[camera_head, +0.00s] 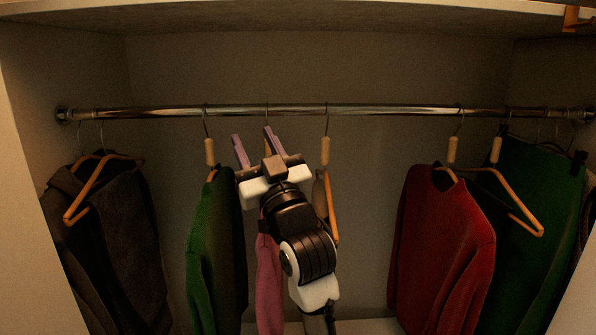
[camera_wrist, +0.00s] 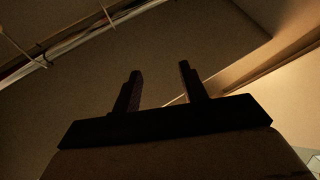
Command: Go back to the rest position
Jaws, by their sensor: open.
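My gripper (camera_head: 254,146) is raised in front of the closet rod (camera_head: 380,111) in the head view, with its two purple-looking fingers apart and nothing seen between them. In the wrist view my gripper (camera_wrist: 159,90) shows two dark fingers spread apart and empty. A pink garment (camera_head: 268,285) hangs behind my arm and is partly hidden by it. A green garment (camera_head: 214,250) hangs just left of my gripper. I cannot tell whether my gripper touches the hangers near it.
A wooden hanger (camera_head: 332,208) hangs just right of my gripper. A dark jacket (camera_head: 115,230) hangs at the left, a red sweater (camera_head: 445,245) and a green garment (camera_head: 545,215) at the right. The rod between the middle hangers and the red sweater is bare.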

